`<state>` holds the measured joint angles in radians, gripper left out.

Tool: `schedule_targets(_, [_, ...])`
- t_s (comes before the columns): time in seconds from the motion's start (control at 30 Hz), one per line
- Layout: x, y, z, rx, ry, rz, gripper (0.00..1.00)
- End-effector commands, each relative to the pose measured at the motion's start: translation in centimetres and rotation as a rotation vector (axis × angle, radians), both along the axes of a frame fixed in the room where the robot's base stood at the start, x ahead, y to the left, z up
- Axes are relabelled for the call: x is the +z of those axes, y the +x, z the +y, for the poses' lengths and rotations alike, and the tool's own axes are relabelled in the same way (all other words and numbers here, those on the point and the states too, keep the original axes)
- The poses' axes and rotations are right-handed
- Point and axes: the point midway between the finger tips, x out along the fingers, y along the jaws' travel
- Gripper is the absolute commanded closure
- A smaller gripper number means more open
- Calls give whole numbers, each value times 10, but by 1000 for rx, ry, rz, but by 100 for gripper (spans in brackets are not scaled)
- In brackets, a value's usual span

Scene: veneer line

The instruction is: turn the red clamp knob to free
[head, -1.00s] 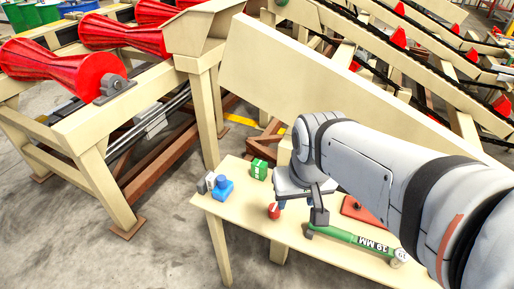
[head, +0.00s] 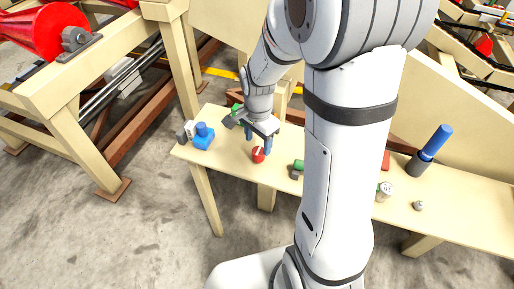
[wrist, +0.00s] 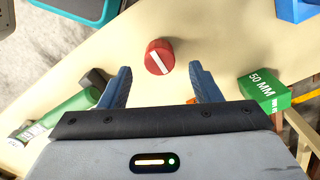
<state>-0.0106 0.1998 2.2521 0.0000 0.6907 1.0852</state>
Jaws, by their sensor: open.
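The red clamp knob (head: 258,154) is a small round knob on the wooden bench top. In the wrist view the knob (wrist: 159,49) has a white bar across its face, slanting from upper left to lower right. My gripper (head: 259,142) is pointed down at the bench, with its blue fingers beside the knob in the head view. In the wrist view my gripper (wrist: 160,68) is open and empty, one finger to each side of the knob and slightly short of it. I see no contact, and the height gap cannot be told.
A green 50 MM block (wrist: 264,92) lies to the right in the wrist view; a green cylinder (wrist: 65,117) lies to the left. A blue block (head: 204,137) sits near the bench's left end. A blue-handled item (head: 435,142) stands at the right. Sloping panels rise behind the bench.

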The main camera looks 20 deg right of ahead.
Motion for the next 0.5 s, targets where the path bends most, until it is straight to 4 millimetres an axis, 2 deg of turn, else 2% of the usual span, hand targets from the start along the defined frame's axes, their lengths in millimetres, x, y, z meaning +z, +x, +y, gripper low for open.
schedule_targets(0.03, [-11,-1,0,0,0,4,43])
schedule_targets(0.2, [-36,-1,0,0,0,4,43])
schedule_targets(0.33, [-47,0,-1,1,0,1,43])
schedule_targets(0.5, [-50,0,-1,0,0,-1,43])
